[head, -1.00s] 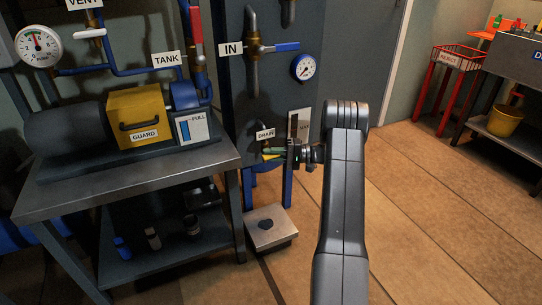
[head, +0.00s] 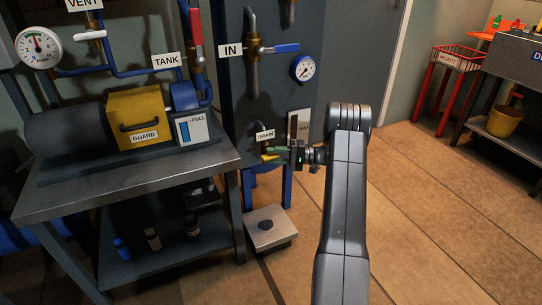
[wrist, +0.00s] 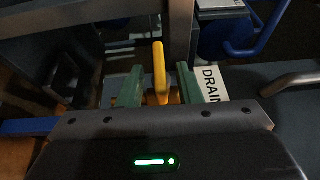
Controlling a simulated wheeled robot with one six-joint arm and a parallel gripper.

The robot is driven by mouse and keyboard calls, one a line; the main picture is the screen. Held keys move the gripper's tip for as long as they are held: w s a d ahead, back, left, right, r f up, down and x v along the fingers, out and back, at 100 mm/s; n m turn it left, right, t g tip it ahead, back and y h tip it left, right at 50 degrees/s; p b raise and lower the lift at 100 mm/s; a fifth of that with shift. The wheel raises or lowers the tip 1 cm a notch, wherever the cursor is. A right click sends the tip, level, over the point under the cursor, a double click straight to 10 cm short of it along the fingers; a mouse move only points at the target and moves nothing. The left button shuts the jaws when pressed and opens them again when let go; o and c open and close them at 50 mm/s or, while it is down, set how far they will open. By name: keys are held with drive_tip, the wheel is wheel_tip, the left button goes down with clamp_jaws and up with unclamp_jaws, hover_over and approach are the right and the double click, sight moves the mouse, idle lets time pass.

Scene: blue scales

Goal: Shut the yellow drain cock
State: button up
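The yellow drain cock lever (wrist: 159,70) stands upright between my gripper's two green fingers in the wrist view. A gap shows on each side of it, so the fingers are around it and apart from it. My gripper (wrist: 160,88) is open. In the head view my gripper (head: 276,153) is at the drain cock, below the DRAIN tag (head: 265,135), and a bit of the yellow lever (head: 268,158) shows by the fingertips. The tag also shows right of the fingers in the wrist view (wrist: 209,84). The valve body is mostly hidden behind the gripper.
A grey bench (head: 130,180) with a yellow guard box (head: 140,118) stands at the left. A low metal platform (head: 270,232) is on the floor under the drain. A MAX-marked plate (head: 299,125) is just above my gripper. The floor at the right is open.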

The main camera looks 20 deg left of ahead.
drive_tip(key=p+v, duration=0.2)
drive_tip(key=v, duration=1)
drive_tip(key=shift+d, duration=0.25)
drive_tip(key=shift+a, duration=0.1)
drive_tip(key=b+x, duration=0.2)
drive_tip(key=x, duration=1.1)
drive_tip(key=shift+s+a+b, duration=0.1)
drive_tip(key=shift+a+b, duration=0.2)
drive_tip(key=shift+a, duration=0.05)
drive_tip(key=shift+d, duration=0.15)
